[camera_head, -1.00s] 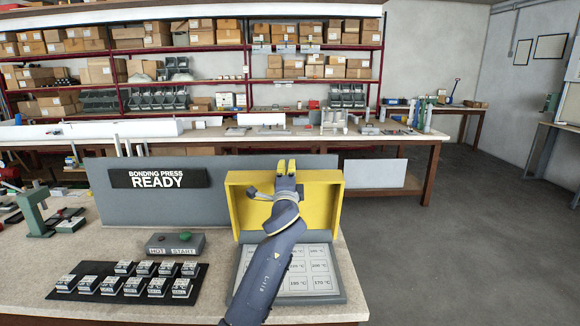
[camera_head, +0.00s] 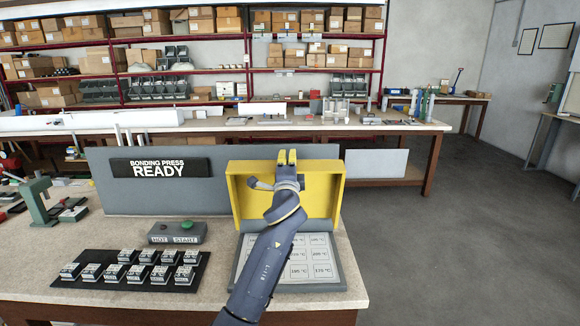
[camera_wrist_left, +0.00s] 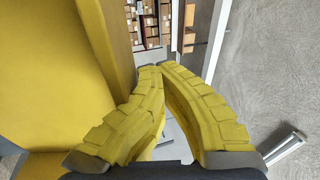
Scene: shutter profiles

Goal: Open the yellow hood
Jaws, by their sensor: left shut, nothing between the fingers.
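The yellow hood (camera_head: 239,191) stands raised at the back of the press, its hollow inside facing me. The grey press bed (camera_head: 334,277) below it is uncovered and shows labelled temperature cells. My left gripper (camera_head: 287,155) is in front of the hood, with its yellow fingertips at the height of the hood's top edge. In the left wrist view the fingers (camera_wrist_left: 159,68) meet at their tips and hold nothing. The hood (camera_wrist_left: 50,75) fills the left of that view, close beside the fingers; I cannot tell whether they touch. My right gripper is not in view.
A control box with a green button (camera_head: 186,225) stands left of the press. A black tray (camera_head: 192,287) holds several small blocks. A grey panel with a READY sign (camera_head: 159,168) stands behind. A green hand press (camera_head: 36,207) is at the far left.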

